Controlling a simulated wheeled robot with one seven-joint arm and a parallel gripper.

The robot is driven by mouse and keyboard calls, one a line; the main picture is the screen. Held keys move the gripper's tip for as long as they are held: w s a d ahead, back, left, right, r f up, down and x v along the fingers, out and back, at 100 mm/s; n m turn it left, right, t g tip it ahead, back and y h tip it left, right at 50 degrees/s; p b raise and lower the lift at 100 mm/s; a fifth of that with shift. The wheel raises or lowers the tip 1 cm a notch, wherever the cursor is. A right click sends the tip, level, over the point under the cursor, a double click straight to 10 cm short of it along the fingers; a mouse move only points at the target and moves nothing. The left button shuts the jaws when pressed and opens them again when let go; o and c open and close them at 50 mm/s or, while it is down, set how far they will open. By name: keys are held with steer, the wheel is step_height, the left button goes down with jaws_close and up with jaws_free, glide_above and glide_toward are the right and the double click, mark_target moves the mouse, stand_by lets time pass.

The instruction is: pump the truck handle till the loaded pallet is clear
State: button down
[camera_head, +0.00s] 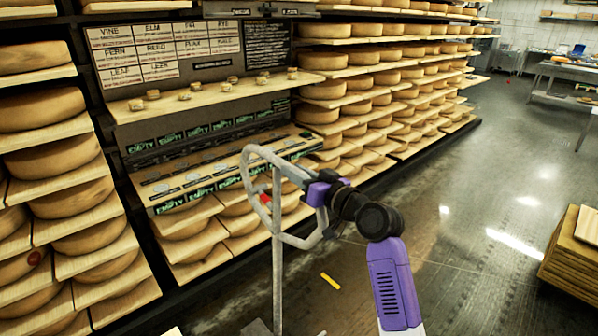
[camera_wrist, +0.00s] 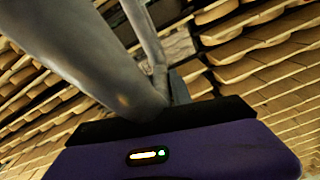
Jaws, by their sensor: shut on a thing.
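The truck handle (camera_head: 277,215) is a grey metal loop on an upright shaft, in the middle of the head view. A small red part (camera_head: 265,199) sits inside the loop. My gripper (camera_head: 318,193) is shut on the right side of the loop. In the wrist view the grey bar of the handle (camera_wrist: 90,55) runs close past the lens, down to my purple gripper (camera_wrist: 170,105). The fingertips are largely hidden by the bar. The truck's forks and the loaded pallet cannot be made out; only the shaft's lower part shows at the bottom edge.
Shelves of cheese wheels (camera_head: 345,88) line the left and back. A sloped label board (camera_head: 215,165) stands behind the handle. A yellow object (camera_head: 330,281) lies on the floor. Stacked boards (camera_head: 575,255) stand at the right. The dark floor (camera_head: 470,240) between is open.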

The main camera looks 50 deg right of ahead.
steer(key=c, duration=1.2)
jaws_free()
steer(key=shift+s, duration=0.1)
steer(key=b+v, duration=0.2)
steer(key=v, duration=0.4)
steer(key=shift+s+f, duration=0.1)
steer(key=shift+s, duration=0.3)
steer(key=shift+s+a, duration=0.15)
steer(key=shift+s, duration=0.3)
